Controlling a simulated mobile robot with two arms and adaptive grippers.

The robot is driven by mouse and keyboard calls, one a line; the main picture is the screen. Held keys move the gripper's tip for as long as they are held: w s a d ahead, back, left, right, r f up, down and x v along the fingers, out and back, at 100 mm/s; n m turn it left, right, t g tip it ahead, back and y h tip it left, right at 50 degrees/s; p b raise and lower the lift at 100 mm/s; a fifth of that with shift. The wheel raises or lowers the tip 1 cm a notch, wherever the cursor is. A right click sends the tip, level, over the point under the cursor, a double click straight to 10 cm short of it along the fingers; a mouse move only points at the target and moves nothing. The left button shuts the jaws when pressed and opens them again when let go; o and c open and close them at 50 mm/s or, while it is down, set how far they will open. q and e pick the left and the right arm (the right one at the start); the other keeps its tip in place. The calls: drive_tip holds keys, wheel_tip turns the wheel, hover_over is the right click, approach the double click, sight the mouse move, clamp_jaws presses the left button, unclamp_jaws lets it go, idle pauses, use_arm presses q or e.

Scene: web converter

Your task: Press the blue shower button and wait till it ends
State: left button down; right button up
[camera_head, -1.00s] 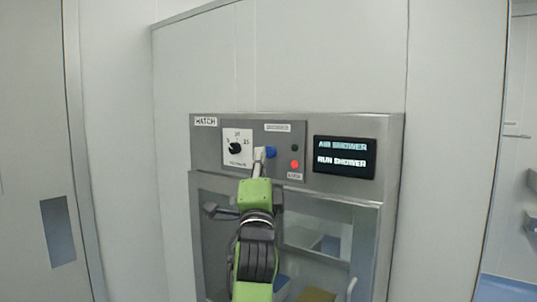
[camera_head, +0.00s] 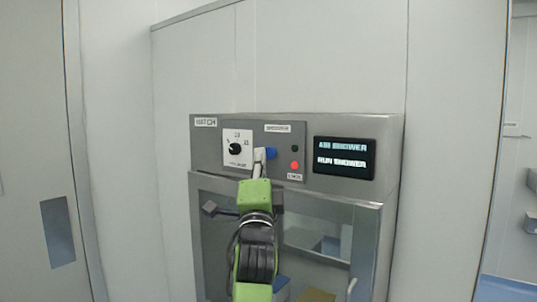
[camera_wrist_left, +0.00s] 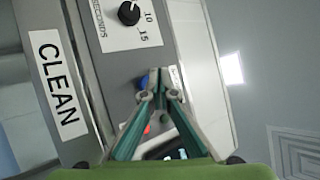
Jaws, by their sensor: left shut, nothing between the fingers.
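The blue shower button (camera_head: 271,153) is on the hatch's upper panel, between the timer dial (camera_head: 235,149) and two small lamps. My left gripper (camera_head: 259,155) is shut and empty, with its tips right at the button's left side. I cannot tell whether they touch it. In the left wrist view the shut fingertips (camera_wrist_left: 157,75) partly cover the blue button (camera_wrist_left: 142,84). The display (camera_head: 344,157) reads "AIR SHOWER" and "RUN SHOWER". The red lamp (camera_head: 294,165) looks lit and the green lamp (camera_head: 294,148) looks dark. My right gripper is not in view.
The hatch's glass door (camera_head: 310,235) with a handle (camera_head: 351,287) lies below the panel, with boxes behind it. A "CLEAN" label (camera_wrist_left: 58,84) shows in the left wrist view. Plain walls stand on both sides, and an opening is at the far right.

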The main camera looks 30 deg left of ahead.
use_arm(q)
drive_tip(key=shift+w, duration=0.1)
drive_tip(key=shift+w, duration=0.35)
drive_tip(key=shift+w, duration=0.6)
idle(1.0)
drive_tip(key=shift+s, duration=0.15)
drive_tip(key=shift+s+p, duration=0.35)
drive_tip(key=shift+s, duration=0.5)
drive_tip(key=s+p, duration=0.2)
drive_tip(key=s, duration=0.3)
drive_tip(key=shift+a, duration=0.15)
